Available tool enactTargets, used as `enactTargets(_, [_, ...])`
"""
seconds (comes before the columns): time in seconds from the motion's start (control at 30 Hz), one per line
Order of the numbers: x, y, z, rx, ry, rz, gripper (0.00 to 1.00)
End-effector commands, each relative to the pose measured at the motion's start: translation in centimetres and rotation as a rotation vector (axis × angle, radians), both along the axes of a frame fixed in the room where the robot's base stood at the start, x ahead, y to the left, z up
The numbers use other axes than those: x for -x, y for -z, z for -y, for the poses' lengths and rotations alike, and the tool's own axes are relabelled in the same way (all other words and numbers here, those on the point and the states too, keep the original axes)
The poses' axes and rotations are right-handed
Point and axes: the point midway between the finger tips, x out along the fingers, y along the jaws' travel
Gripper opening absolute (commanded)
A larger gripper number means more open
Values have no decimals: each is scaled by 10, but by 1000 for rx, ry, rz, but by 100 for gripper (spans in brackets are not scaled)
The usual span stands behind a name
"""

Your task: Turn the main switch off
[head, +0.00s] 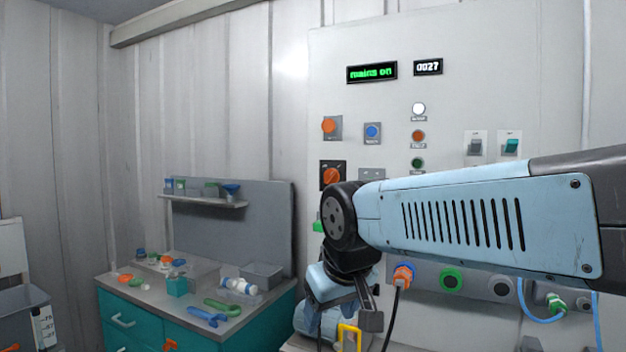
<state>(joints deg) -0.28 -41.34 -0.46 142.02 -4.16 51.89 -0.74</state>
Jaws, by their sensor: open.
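An orange rotary knob on a black plate, which looks like the main switch (332,176), is on the pale wall panel (465,40). My arm's dark wrist joint is just below and in front of it and comes close to its lower edge in the picture. The knob's exact angle is hard to tell. A green-lit display (371,72) above reads "mains on". My gripper (345,312) hangs below the wrist, pointing down, apart from the switch. Its jaws are open and look empty, though they are partly hard to make out.
An orange button (328,125), a blue button (372,131) and several lamps and rocker switches surround the switch. Hose ports (451,280) run below my arm. A teal bench (140,322) with loose fittings stands at left. A yellow handle (349,337) is near my gripper.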

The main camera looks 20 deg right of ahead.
Motion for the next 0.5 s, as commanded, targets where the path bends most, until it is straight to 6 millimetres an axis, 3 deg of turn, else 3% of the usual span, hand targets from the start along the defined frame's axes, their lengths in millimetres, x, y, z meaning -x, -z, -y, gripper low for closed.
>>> enactTargets(0.2, [-48,-21,50,315,-86,-72,81])
enactTargets(0.5, [-149,-75,117,862,-245,-175,81])
